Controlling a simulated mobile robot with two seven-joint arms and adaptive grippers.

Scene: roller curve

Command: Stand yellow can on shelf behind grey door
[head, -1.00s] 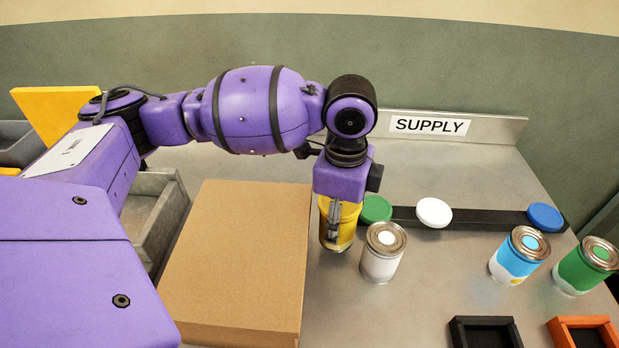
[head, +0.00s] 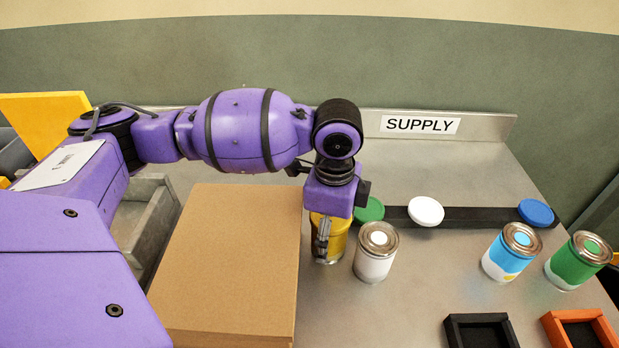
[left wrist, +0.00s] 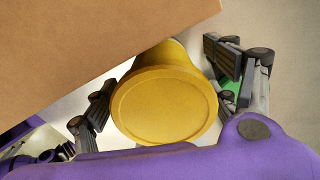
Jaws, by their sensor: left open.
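The yellow can (head: 338,239) stands on the grey counter, or just above it, right of the cardboard box and left of the white can. My left gripper (head: 322,240) is above and around it, fingers pointing down. In the left wrist view the round yellow end of the can (left wrist: 164,106) faces the camera, between the open fingers of the left gripper (left wrist: 165,85). I cannot tell if either finger touches it. My right gripper is not in view. No grey door or shelf can be made out.
The cardboard box (head: 228,265) is close on the left. A white can (head: 376,252) stands close on the right; a blue can (head: 513,252) and green can (head: 578,261) are farther right. Coloured discs lie on a black bar (head: 470,217) behind. Black (head: 450,334) and orange (head: 552,332) frames lie in front.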

